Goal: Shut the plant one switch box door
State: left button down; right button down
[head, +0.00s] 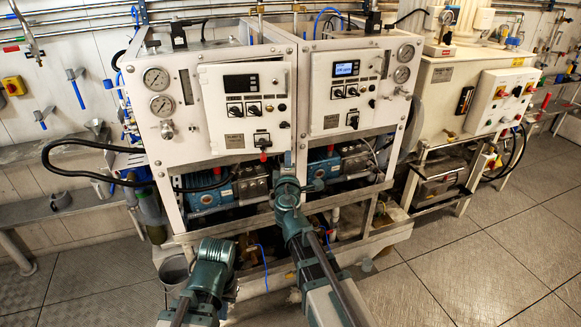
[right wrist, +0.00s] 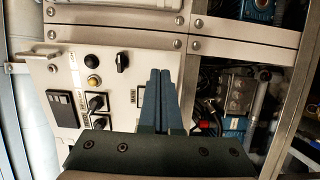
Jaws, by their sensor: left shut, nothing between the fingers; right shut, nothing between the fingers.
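The plant one switch box door (head: 226,118) is the white panel with a dark display and black switches on the left cabinet. It appears to stand a little off the cabinet face, but I cannot tell the exact gap. In the right wrist view, the door (right wrist: 115,70) shows at a tilt beside my right gripper (right wrist: 172,72), whose fingers are shut and empty. In the head view, my right gripper (head: 290,184) is low in front of the cabinet, below the door's right side. My left gripper (head: 212,254) is lower left, apart from the door, its fingertips hard to make out.
The plant two switch box (head: 334,104), with a lit blue display, is just right. Gauges (head: 157,79) sit left of the door. Blue pumps (head: 208,190) and a red-handled fitting (head: 264,156) lie below it. A black hose (head: 75,174) loops at left. Floor at right (head: 480,255) is clear.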

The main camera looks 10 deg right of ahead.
aim_at(288, 136)
jog(key=x, duration=0.4)
jog(key=shift+w, duration=0.15)
jog(key=x, duration=0.9)
jog(key=shift+w+a, duration=0.1)
jog(key=shift+w, duration=0.1)
jog(key=shift+s+r, duration=0.15)
jog(key=shift+r, duration=0.05)
